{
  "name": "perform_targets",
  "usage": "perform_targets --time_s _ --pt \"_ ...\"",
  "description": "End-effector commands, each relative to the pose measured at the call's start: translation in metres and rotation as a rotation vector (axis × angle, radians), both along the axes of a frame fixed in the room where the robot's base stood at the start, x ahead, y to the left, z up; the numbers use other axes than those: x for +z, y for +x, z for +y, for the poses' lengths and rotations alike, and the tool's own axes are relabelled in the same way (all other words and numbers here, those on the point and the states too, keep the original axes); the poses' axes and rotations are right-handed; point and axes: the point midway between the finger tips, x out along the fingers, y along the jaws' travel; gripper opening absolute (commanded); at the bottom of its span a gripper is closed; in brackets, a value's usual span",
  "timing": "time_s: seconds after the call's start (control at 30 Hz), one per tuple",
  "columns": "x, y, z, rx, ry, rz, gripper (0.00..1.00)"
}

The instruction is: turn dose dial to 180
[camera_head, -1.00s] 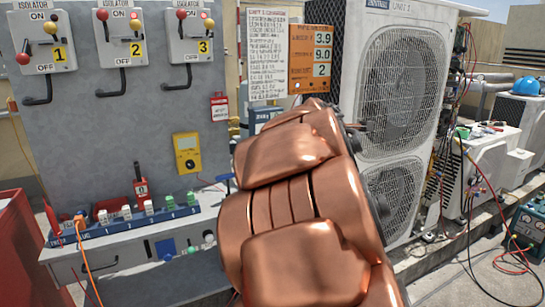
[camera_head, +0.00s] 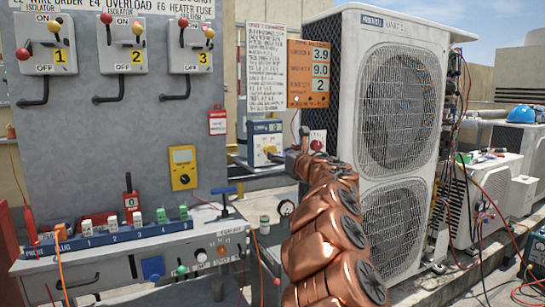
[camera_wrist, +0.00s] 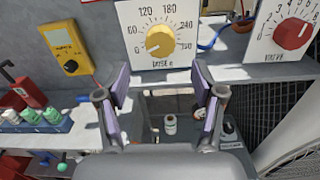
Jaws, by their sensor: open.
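The dose dial is a yellow knob (camera_wrist: 160,42) on a white plate marked with numbers including 120, 180 and 240. Its pale mark seems to point lower left, near the low end. In the head view the yellow knob (camera_head: 269,150) shows on a white box just left of my arm's end. My gripper (camera_wrist: 160,82) is open and empty in the wrist view, its purple-padded fingers apart below the dial plate and not touching the knob. In the head view my gripper is small and mostly hidden by my copper arm.
A red valve knob (camera_wrist: 293,33) is right of the dial. A yellow meter (camera_head: 183,167) hangs on the grey panel to the left. A large white condenser (camera_head: 345,60) stands close on the right.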

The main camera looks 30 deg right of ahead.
Motion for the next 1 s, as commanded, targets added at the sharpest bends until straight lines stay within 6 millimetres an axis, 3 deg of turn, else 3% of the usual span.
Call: perform_targets --time_s 0.6,1.0 --pt "0.003 0.051 -0.004 0.001 0.005 -0.003 0.68" --pt "0.002 0.071 -0.005 0.0 0.004 -0.002 0.68"
